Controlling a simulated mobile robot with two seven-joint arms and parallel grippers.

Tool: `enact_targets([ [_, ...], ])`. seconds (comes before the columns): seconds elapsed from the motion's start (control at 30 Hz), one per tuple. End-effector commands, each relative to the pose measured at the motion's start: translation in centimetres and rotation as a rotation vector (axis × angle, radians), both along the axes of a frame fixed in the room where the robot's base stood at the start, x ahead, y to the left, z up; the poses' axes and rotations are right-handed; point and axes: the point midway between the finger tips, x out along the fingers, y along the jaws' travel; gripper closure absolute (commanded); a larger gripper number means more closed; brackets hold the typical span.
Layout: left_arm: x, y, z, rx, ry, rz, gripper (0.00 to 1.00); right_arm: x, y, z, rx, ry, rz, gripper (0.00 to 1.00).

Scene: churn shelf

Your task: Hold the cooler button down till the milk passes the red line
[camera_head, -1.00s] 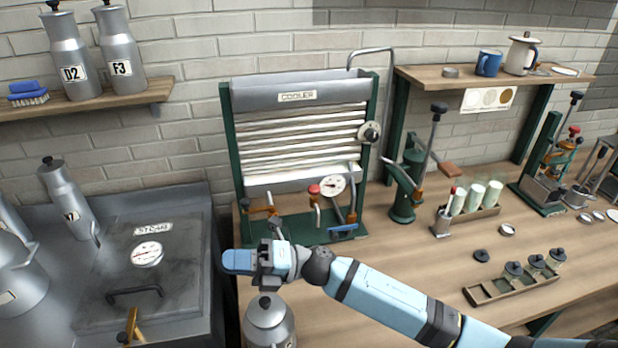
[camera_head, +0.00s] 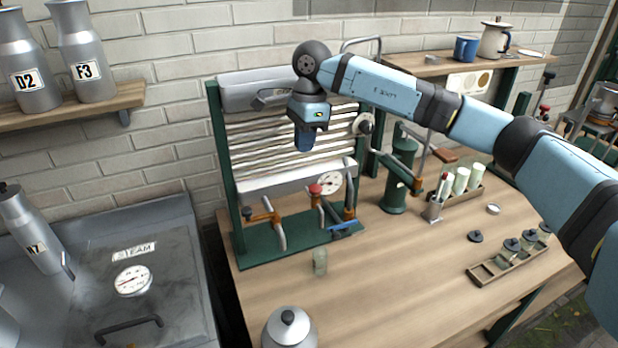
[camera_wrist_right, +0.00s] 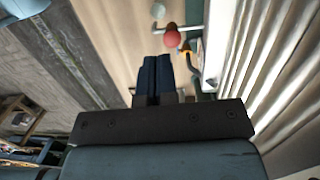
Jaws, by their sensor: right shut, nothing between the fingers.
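The cooler (camera_head: 264,92) stands against the wall, a green frame with pale horizontal slats. Its red round button (camera_head: 315,189) sits low at the front, beside a white dial (camera_head: 330,184) and bronze taps. My right gripper (camera_head: 304,148) is shut and empty, pointing down in front of the slats, above the red button. In the right wrist view the shut fingers (camera_wrist_right: 151,62) point towards the red button (camera_wrist_right: 172,38), with a visible gap. A small clear glass jar (camera_head: 320,262) stands on the bench before the cooler. I cannot make out milk or a red line. My left gripper is out of view.
A metal can (camera_head: 289,328) stands at the bench's front edge. A steam unit (camera_head: 130,255) is at left. A green hand press (camera_head: 397,180), a rack of tubes (camera_head: 467,193) and a jar tray (camera_head: 505,262) are at right. The middle of the bench is clear.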

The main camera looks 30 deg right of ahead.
Motion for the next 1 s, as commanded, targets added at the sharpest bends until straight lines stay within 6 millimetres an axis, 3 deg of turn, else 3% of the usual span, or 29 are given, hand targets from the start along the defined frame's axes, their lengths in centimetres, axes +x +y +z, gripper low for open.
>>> enact_targets([
  [0.1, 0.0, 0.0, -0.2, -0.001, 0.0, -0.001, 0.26, 0.5, -2.3, 1.8, -0.086, -0.023, -0.009, 1.0],
  [0.2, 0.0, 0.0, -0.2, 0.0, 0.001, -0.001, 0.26, 0.7, -3.2, 2.4, -0.119, -0.027, -0.013, 1.0],
  [0.6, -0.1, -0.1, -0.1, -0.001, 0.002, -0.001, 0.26, 0.7, -3.3, 2.4, -0.125, -0.027, -0.014, 1.0],
  [0.77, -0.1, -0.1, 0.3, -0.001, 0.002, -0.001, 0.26, 0.7, -3.4, 0.9, -0.125, -0.025, -0.014, 1.0],
  [1.0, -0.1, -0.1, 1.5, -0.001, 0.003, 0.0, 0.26, 0.6, -3.4, -4.0, -0.125, -0.023, -0.014, 1.0],
])
